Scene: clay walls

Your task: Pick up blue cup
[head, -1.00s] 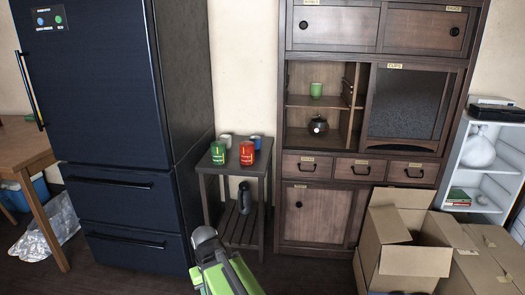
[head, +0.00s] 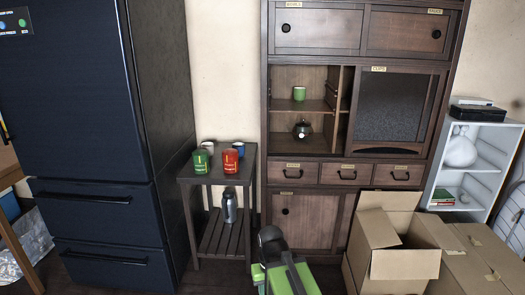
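A small dark wooden side table (head: 247,160) stands between the fridge and the cabinet. A green cup (head: 201,162) and a red cup (head: 230,161) stand at its front. Behind the red cup a blue cup (head: 239,147) shows only in part. My green and dark arm reaches up from the bottom of the head view, with my gripper (head: 270,238) in front of the cabinet, right of the table and apart from the cups. Its fingers cannot be made out.
A dark blue fridge (head: 75,110) stands left of the table. A wooden cabinet (head: 312,210) on the right holds a green cup (head: 299,93) and a dark teapot (head: 302,129). A flask (head: 229,205) stands on the table's lower shelf. Open cardboard boxes (head: 405,264) fill the lower right.

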